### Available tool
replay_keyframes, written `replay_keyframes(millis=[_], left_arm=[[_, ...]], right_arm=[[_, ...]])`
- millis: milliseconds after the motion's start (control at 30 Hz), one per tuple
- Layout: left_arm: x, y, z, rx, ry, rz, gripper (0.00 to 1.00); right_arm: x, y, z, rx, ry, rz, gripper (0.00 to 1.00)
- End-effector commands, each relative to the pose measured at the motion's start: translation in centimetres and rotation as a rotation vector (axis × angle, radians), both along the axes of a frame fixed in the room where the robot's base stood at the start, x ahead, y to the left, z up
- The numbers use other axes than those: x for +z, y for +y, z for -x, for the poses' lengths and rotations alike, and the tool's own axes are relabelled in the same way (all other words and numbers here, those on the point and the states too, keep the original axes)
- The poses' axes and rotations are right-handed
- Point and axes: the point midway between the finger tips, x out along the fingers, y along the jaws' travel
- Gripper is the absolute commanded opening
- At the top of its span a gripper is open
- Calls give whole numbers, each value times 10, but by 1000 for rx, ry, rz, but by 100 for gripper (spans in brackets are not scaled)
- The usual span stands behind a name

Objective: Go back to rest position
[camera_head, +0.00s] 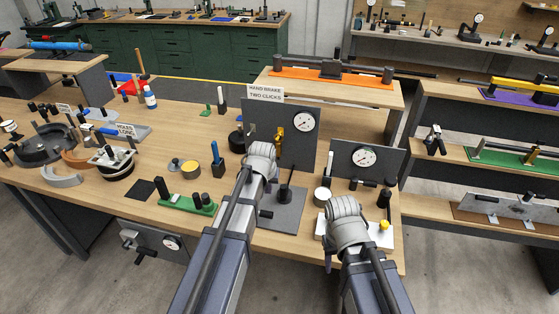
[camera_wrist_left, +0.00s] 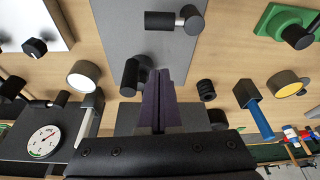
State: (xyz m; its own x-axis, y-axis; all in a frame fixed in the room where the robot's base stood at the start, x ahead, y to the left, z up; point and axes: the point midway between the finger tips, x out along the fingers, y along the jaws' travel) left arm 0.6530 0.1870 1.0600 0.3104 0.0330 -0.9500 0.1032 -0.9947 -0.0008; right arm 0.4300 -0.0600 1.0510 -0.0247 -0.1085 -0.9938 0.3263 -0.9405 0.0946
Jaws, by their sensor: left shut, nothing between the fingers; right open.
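My left gripper (camera_head: 262,158) is over the grey hand brake station in the head view; the wrist hides its fingertips there. In the left wrist view its two dark fingers (camera_wrist_left: 159,85) are together with nothing between them. A black grip (camera_wrist_left: 130,76) stands close beside the fingertips; I cannot tell whether they touch. The station's grey base plate (camera_head: 283,212) carries a black upright lever (camera_head: 288,184). My right gripper (camera_head: 345,212) is over the white block at the table's right end; it is open, its fingers mostly hidden by the wrist.
An upright grey panel with a dial (camera_head: 303,121) stands just beyond my left gripper. A second dial panel (camera_head: 366,160) stands beyond the right one. A green fixture (camera_head: 188,203), a blue-handled tool (camera_head: 216,160) and a yellow-topped cup (camera_head: 190,168) lie left. Bare wood (camera_head: 100,205) shows at front left.

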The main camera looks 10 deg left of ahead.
Motion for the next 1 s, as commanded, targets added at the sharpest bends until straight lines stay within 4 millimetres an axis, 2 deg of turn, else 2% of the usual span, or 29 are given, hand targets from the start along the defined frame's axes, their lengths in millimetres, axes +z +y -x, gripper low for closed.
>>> replay_keyframes(millis=[133, 233, 267, 400, 500, 633, 700, 800, 1000], left_arm=[[-3, -4, 4, -8, 6, -1, 0], [-13, -25, 28, -53, 42, -10, 0], [-17, -34, 39, -74, 61, -15, 0], [-38, -80, 107, -202, 170, -51, 0], [-49, -103, 153, -285, 245, -80, 0], [-58, -120, 199, -367, 320, -115, 0], [-60, -124, 213, -394, 345, -127, 0], [-60, -127, 223, -414, 363, -137, 0], [-59, -127, 223, -416, 367, -137, 0]], right_arm=[[-2, 0, 0, 0, 0, 0, 50], [-10, 0, 0, 0, 0, 0, 50], [-13, 0, 0, 0, 0, 0, 50], [-30, 0, 0, 0, 0, 0, 50], [-39, 0, 0, 1, 0, 0, 50], [-47, 0, 0, 1, 0, 0, 50], [-50, 0, 0, 1, 0, 0, 50], [-51, 0, 0, 1, 0, 0, 50], [-50, 0, 0, 1, 0, 0, 50]])
